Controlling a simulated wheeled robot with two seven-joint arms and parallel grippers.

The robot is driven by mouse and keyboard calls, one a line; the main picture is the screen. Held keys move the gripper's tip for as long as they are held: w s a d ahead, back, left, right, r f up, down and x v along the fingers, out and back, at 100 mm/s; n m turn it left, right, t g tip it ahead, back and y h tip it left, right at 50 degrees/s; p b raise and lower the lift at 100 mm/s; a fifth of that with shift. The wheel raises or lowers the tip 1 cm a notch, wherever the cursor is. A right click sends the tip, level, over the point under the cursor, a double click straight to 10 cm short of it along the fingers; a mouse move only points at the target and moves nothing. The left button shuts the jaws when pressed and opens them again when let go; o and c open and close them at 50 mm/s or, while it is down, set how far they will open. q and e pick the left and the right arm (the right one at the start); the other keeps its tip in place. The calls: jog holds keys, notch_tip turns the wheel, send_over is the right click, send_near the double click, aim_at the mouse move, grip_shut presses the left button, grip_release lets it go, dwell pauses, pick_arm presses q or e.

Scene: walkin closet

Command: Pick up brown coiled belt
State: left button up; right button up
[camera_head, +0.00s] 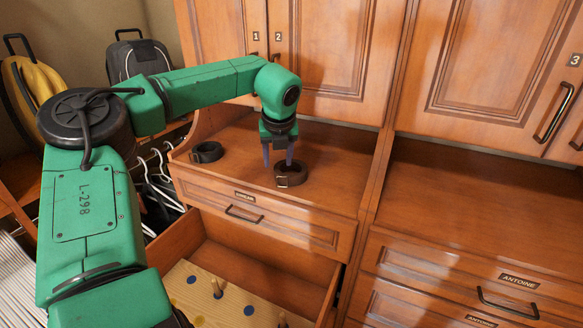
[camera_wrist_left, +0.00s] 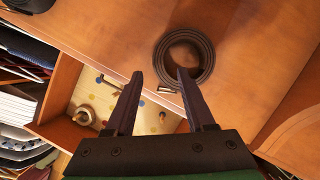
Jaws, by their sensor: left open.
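The brown coiled belt (camera_head: 291,174) lies flat on the wooden shelf top, near its front edge. In the left wrist view the coil (camera_wrist_left: 184,38) sits just past the fingertips, with its buckle on the side toward my gripper. My left gripper (camera_head: 278,160) points down close above the belt in the head view. In the left wrist view its two fingers (camera_wrist_left: 158,78) are spread and empty; the right fingertip overlaps the coil's lower edge. I cannot tell whether it touches. My right gripper is in neither view.
A black coiled belt (camera_head: 207,152) lies to the left on the same shelf (camera_head: 240,140). Below, an open drawer (camera_head: 325,300) holds a board with pegs (camera_head: 190,290). Cabinet doors (camera_head: 318,50) rise behind. The shelf to the right (camera_head: 470,200) is empty.

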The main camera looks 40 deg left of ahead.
aim_at(278, 170)
pick_arm(q)
jog(key=p+x, duration=0.1)
jog(key=x, duration=0.1)
jog(key=shift+f, duration=0.4)
jog(key=shift+a+f, duration=0.15)
jog(key=shift+f, duration=0.25)
jog(key=shift+w, duration=0.1)
grip_shut()
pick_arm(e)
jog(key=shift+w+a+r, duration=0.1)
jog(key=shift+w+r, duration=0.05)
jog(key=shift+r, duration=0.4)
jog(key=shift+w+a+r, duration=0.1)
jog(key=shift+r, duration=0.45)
pick_arm(q)
jog(key=shift+r, duration=0.1)
